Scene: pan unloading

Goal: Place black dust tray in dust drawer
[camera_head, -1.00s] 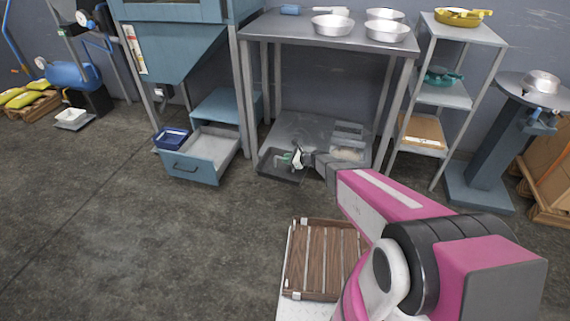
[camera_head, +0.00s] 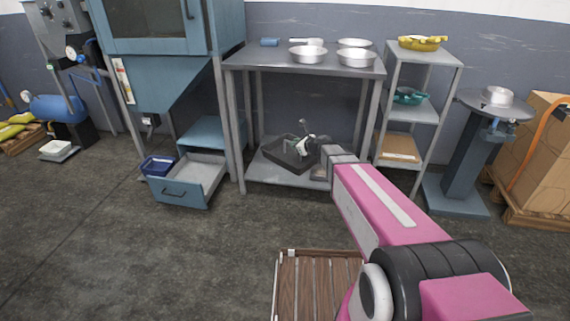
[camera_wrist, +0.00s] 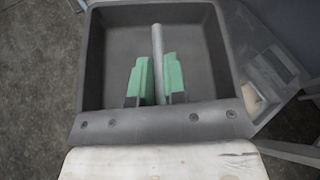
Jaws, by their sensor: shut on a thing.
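The black dust tray (camera_head: 276,155) is in my gripper (camera_head: 304,146), above the lower shelf of the grey table and tilted in the head view. In the wrist view the dust tray (camera_wrist: 96,60) fills the middle, with its near wall towards me. The green fingertips of my gripper (camera_wrist: 156,80) are close together around a thin grey bar inside the tray. The dust drawer (camera_head: 186,186) is a blue-grey pull-out drawer under the blue cabinet, to the left of the tray. It stands open and its inside shows as empty.
A dark blue bin (camera_head: 158,166) sits beside the drawer. The grey table (camera_head: 262,62) has its leg between the tray and the drawer. A clear container (camera_wrist: 262,75) lies right of the tray. A wooden slatted top (camera_head: 315,285) is in front. Open floor lies before the drawer.

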